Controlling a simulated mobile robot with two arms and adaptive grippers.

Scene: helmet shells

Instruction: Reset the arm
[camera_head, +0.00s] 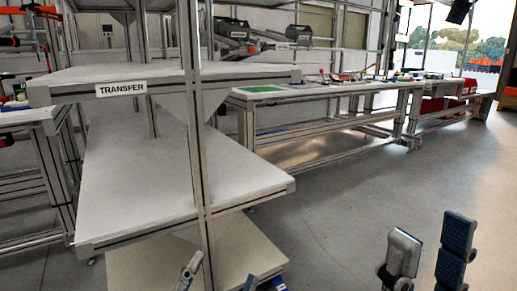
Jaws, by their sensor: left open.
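My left gripper (220,276) shows at the bottom edge, left of centre. Its two fingertips stand apart with nothing visible between them, and the rest of it is cut off by the frame. My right gripper (428,250) is at the bottom right, in front of the grey floor. Its two dark-padded fingers point up and stand apart, open and empty. The arms behind both grippers are out of the frame.
A white multi-level rack with a TRANSFER label (121,89) stands close at left; its upright post (200,150) rises just above my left gripper. A long workbench with a green mat (259,89) runs behind. The floor (360,205) at right is clear.

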